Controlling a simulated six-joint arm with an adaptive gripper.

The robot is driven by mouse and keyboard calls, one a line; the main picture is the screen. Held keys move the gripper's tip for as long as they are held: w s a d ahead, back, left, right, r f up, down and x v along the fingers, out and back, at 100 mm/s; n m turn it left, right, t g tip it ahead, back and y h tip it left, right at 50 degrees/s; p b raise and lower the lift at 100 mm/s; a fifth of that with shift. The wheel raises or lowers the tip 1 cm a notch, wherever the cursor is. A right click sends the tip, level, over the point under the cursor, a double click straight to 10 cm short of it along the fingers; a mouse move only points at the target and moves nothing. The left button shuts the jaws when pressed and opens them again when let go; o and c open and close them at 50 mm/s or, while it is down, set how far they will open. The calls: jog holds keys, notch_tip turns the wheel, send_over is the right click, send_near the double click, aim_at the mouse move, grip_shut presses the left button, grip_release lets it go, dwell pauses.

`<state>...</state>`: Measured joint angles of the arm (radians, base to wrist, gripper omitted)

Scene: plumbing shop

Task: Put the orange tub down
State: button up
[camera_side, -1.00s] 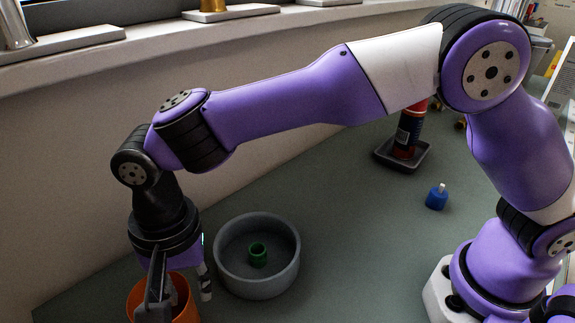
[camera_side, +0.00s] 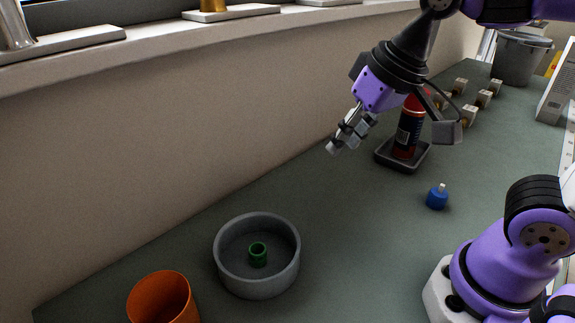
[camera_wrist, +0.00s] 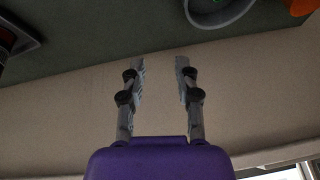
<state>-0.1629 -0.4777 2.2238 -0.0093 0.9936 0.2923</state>
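The orange tub (camera_side: 163,301) stands upright on the green-grey bench at the lower left in the side view, partly cut off by the picture's bottom edge. A bit of it shows at the top right corner of the wrist view (camera_wrist: 301,6). My gripper (camera_side: 340,145) is up in the air, far from the tub, in front of the red bottle. In the wrist view its two fingers (camera_wrist: 159,62) are apart with nothing between them. The gripper is open and empty.
A round grey dish (camera_side: 283,275) with a green ring (camera_side: 258,254) inside stands beside the tub. A red bottle (camera_side: 411,125) stands in a dark tray (camera_side: 384,154). The middle bench is clear.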

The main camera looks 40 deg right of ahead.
jog(key=shift+n+t+h, duration=0.4)
jog(key=shift+n+t, duration=0.1)
jog(key=shift+n, duration=0.2)
jog(key=s+d+f, duration=0.1)
jog(key=d, duration=0.1)
jog(key=s+d+f, duration=0.1)
jog(key=s+d, duration=0.1)
jog(key=shift+s+f, duration=0.2)
jog(key=shift+s, duration=0.1)
